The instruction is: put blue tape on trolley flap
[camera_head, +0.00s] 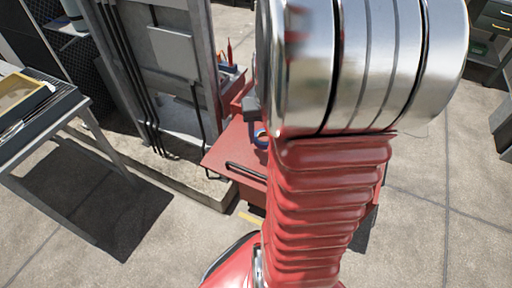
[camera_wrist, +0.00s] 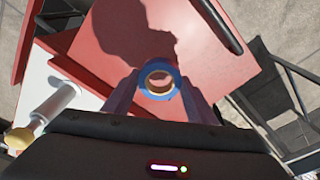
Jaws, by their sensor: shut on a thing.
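The blue tape (camera_wrist: 161,66) is a small ring with a tan inner core, held between my gripper's two dark fingers (camera_wrist: 161,84) in the wrist view. Its blue edge also shows in the head view (camera_head: 260,139), partly hidden by my arm. The trolley flap (camera_wrist: 205,28) is a flat red panel behind the tape in the wrist view, with a dark shadow across it. It also shows in the head view (camera_head: 228,151), left of my arm. The tape appears over the flap; I cannot tell whether they touch.
A black handle (camera_wrist: 222,25) lies along the flap's edge. A white cylinder with a yellowish end (camera_wrist: 45,115) is at left in the wrist view. A tall grey cabinet (camera_head: 178,70) stands beside the trolley. A table with a tray (camera_head: 22,98) is at far left.

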